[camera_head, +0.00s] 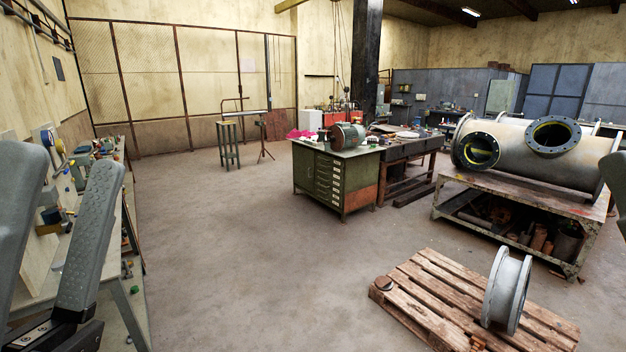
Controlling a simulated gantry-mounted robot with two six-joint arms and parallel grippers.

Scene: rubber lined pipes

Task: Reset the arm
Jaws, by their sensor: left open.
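My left gripper (66,165) is at the left edge, close to the camera. Its two grey textured fingers stand apart with nothing between them, so it is open and empty. Behind it is a workbench along the left wall. At the right edge, only a dark grey sliver of my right gripper (616,185) shows. The rest of it is cut off by the frame, so I cannot tell its jaw state or whether it holds anything.
A wooden pallet (420,290) with a flanged metal spool (507,290) lies front right. A large flanged pipe (510,150) rests on a metal stand (465,187) behind it. A green drawer cabinet (330,180) stands mid-room. The central floor (240,260) is clear.

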